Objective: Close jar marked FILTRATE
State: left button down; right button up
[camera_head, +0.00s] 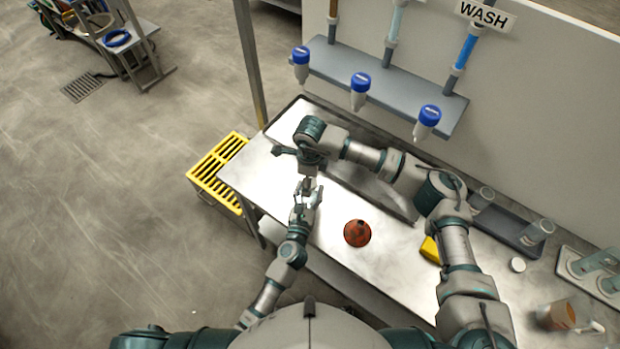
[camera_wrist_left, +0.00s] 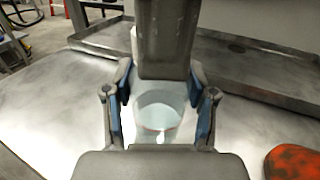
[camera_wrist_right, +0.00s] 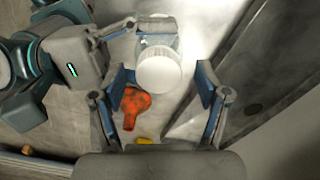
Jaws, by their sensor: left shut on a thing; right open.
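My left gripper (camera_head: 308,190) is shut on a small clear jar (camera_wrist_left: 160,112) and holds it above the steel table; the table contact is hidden. No FILTRATE marking is readable. In the right wrist view, a white round top (camera_wrist_right: 159,72) shows on the jar. It looks like a lid, but I cannot tell whether it is screwed tight. My right gripper (camera_wrist_right: 160,85) is open, its fingers spread to either side of the white top, and I see no contact. In the head view the right arm hides most of this. A white disc (camera_head: 517,264) lies on the table at right.
An orange-red object (camera_head: 357,233) lies on the table near the left gripper. A yellow block (camera_head: 430,249), a grey tray (camera_head: 505,228) and glassware (camera_head: 590,268) are at right. A shelf (camera_head: 385,85) with blue-capped tubes is behind. A yellow grate (camera_head: 218,170) stands left of the table.

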notch_tip(320, 180, up, 12)
dwell(0.5)
pick_arm(q)
jog(key=shift+c, duration=1.3)
grip_release()
jog(key=shift+s, duration=0.1)
jog(key=v, duration=1.1)
jog(key=shift+s+a, duration=0.15)
jog(key=shift+s, duration=0.2)
jog(key=shift+f, duration=0.1)
pick_arm(e)
jog(key=shift+f, duration=0.1)
